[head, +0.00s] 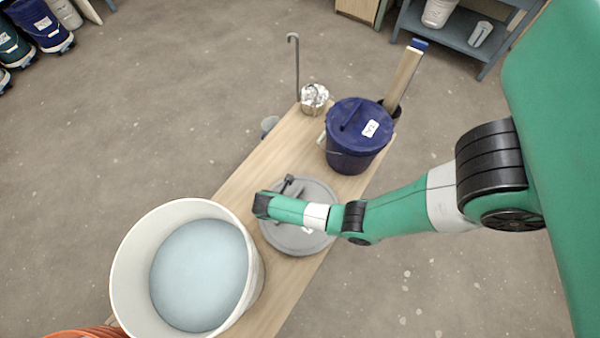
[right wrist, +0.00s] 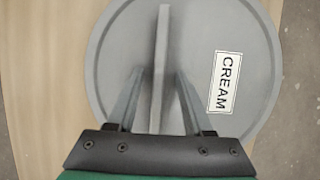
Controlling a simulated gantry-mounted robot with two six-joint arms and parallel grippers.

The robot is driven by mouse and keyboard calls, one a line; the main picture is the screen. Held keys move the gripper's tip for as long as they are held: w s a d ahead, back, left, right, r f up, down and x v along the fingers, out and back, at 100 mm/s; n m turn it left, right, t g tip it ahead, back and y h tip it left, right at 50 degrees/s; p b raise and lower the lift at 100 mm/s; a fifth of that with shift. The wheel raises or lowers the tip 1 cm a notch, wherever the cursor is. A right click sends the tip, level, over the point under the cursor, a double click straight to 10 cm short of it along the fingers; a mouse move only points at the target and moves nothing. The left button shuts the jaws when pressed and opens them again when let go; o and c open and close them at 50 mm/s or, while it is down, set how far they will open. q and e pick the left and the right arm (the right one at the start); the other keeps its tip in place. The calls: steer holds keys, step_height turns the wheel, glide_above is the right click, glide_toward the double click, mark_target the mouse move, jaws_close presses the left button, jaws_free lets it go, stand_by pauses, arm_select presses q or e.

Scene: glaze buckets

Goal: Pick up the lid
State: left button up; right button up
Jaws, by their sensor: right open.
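The grey lid (head: 316,192) lies flat on the wooden bench, partly hidden under my right arm in the head view. In the right wrist view the lid (right wrist: 112,40) fills most of the picture, with a raised bar handle (right wrist: 163,50) across it and a label reading CREAM. My right gripper (right wrist: 165,80) is open above the lid, with one finger on each side of the handle. I cannot tell whether a finger touches the handle. In the head view the right gripper (head: 285,186) is mostly hidden by its own wrist. My left gripper is not in view.
A white bucket (head: 128,265) of pale blue glaze stands left of the lid. A dark blue lidded bucket (head: 352,150) stands behind it on the bench (head: 240,190). A metal ladle (head: 297,70) and a container with a paddle (head: 404,72) stand at the far end.

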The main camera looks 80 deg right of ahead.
steer(key=shift+w+r, duration=0.1)
stand_by(0.4)
jaws_close()
stand_by(1.3)
